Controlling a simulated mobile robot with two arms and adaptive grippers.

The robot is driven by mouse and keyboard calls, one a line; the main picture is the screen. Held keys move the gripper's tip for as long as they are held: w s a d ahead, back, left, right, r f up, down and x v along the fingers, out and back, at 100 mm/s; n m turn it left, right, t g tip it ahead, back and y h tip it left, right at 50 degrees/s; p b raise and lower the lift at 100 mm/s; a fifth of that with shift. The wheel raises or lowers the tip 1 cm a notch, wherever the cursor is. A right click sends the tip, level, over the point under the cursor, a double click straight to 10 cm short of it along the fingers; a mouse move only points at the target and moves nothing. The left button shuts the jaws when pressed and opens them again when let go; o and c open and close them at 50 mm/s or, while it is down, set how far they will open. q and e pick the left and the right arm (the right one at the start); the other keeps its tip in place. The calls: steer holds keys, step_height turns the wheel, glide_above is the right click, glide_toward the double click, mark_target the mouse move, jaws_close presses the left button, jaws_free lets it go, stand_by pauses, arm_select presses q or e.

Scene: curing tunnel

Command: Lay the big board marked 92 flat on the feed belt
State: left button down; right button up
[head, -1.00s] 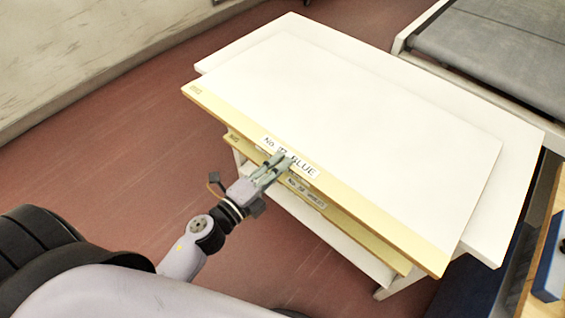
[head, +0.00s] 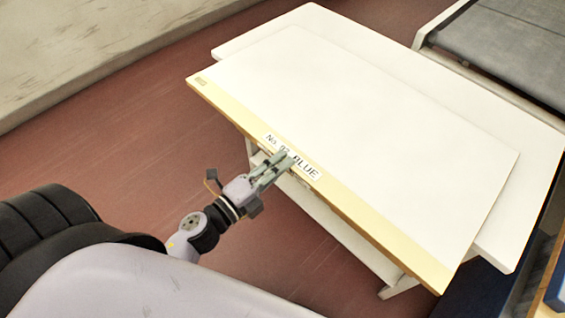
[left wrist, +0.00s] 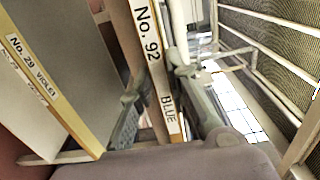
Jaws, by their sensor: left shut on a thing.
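The big board marked No. 92 BLUE (head: 370,140) is a large white sheet with a yellow strip and label along its near edge. It lies roughly level over a white stand. My left gripper (head: 285,164) is shut on the middle of that near edge, partly covering the label. In the left wrist view the edge of board 92 (left wrist: 150,60) runs between the two fingers of my left gripper (left wrist: 165,100). The feed belt (head: 510,48), a dark grey surface with a pale frame, is at the upper right, apart from the board. My right gripper is not in view.
The white stand (head: 535,140) shows beyond the board's far and right edges. Another board labelled VIOLET (left wrist: 30,68) is beside board 92 in the left wrist view. A blue item (head: 553,290) is at the lower right. Red floor (head: 120,140) is clear at left.

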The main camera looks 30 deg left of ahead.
arm_select(q)
steer(key=shift+r, duration=0.25)
steer(key=c, duration=1.5)
jaws_free()
steer(key=shift+o, duration=0.2)
steer(key=v, duration=1.2)
